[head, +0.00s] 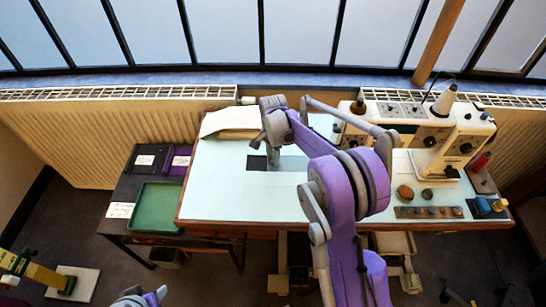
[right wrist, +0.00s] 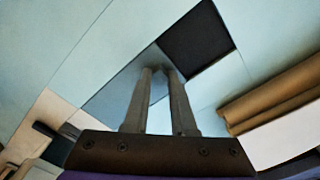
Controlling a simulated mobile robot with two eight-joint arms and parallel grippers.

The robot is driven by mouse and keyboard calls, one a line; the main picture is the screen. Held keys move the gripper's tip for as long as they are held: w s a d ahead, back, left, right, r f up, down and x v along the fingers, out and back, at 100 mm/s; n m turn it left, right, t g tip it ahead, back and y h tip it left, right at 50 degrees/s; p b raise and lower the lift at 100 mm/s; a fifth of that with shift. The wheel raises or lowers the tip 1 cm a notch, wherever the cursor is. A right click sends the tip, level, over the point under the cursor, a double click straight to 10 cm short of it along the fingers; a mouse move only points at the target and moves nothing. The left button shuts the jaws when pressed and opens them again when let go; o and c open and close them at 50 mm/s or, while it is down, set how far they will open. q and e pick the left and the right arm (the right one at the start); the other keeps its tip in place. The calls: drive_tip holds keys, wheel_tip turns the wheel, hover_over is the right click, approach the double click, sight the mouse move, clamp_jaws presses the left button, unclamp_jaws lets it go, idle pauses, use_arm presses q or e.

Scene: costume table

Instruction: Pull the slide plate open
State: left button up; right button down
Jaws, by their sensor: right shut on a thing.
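The slide plate (right wrist: 112,92) is a smooth blue-grey metal strip set in the pale blue tabletop. In the head view it shows as a grey patch (head: 292,163). A dark square opening (right wrist: 196,40) lies at its end; in the head view this opening (head: 257,162) is just left of the plate. My right gripper (right wrist: 160,70) reaches down to the plate beside the opening, its fingers close together and shut on a part of the plate that they hide. In the head view the right gripper (head: 271,163) is partly covered by its own wrist. My left gripper (head: 140,298) shows only partly at the bottom edge.
The pale table (head: 220,190) holds a cream sewing machine (head: 440,135) at the right and a folded cloth (head: 232,122) at the back left. Small items and a tray (head: 428,212) sit at the right front. A green tray (head: 156,206) stands left. The table's left front is clear.

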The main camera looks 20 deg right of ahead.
idle(0.8)
drive_tip(key=w+a, duration=0.1)
drive_tip(key=a, duration=0.1)
drive_tip(key=w+a, duration=0.1)
drive_tip(key=a, duration=0.1)
drive_tip(key=w+a, duration=0.1)
drive_tip(key=a, duration=0.1)
drive_tip(key=shift+a, duration=0.15)
drive_tip(key=c, duration=0.7)
unclamp_jaws()
drive_tip(key=shift+r, duration=0.1)
wheel_tip(320, 180, up, 11)
drive_tip(key=shift+f, duration=0.15)
